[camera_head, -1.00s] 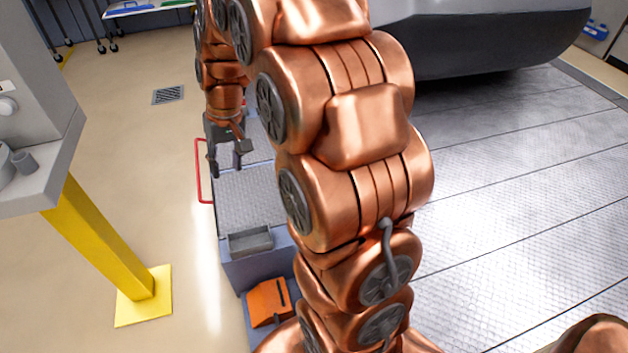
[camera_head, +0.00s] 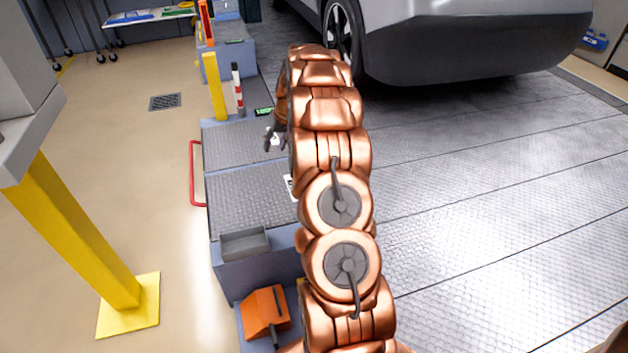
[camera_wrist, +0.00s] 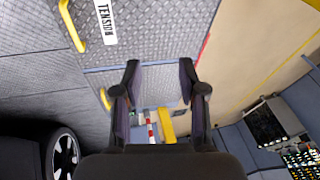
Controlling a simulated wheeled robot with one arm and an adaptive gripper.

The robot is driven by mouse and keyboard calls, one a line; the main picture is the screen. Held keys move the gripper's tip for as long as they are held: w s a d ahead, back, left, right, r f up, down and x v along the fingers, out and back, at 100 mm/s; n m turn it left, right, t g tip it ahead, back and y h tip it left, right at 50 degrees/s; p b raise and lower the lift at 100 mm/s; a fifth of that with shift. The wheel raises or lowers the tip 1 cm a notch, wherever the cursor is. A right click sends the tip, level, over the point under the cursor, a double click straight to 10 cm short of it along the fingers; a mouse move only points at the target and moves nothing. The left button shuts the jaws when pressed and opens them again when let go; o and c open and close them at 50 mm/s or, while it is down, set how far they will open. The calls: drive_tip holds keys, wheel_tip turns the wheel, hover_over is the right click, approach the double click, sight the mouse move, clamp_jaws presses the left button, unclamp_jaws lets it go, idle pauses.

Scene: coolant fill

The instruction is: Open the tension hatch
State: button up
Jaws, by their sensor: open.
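The tension hatch is the nearer of two grey diamond-plate lids on a blue-grey box; in the head view this lid (camera_head: 240,205) looks flat and closed. In the wrist view the lid (camera_wrist: 165,30) carries a white TENSION label (camera_wrist: 105,22) and a yellow handle (camera_wrist: 72,27) at the upper left. My arm hides that handle in the head view. My gripper (camera_head: 273,140) is over the farther lid (camera_head: 235,145), beside my arm. In the wrist view its fingers (camera_wrist: 160,76) are spread and empty, with the seam between the lids behind them.
A second yellow handle (camera_wrist: 104,98) belongs to the farther lid. A red rail (camera_head: 195,172) runs along the box's left side. A grey tray (camera_head: 245,243) and an orange unit (camera_head: 265,310) are at the near end. A yellow post (camera_head: 75,240) and a car (camera_head: 460,40) flank the box.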

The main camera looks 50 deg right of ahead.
drive_tip(key=s+d+f+m+t+h+b, duration=0.15)
drive_tip(key=d+f+b, duration=0.45)
drive_tip(key=d+f, duration=1.3)
drive_tip(key=shift+b+x, duration=0.95)
drive_tip(key=shift+x, duration=2.65)
drive_tip(key=shift+s+a, duration=0.15)
clamp_jaws()
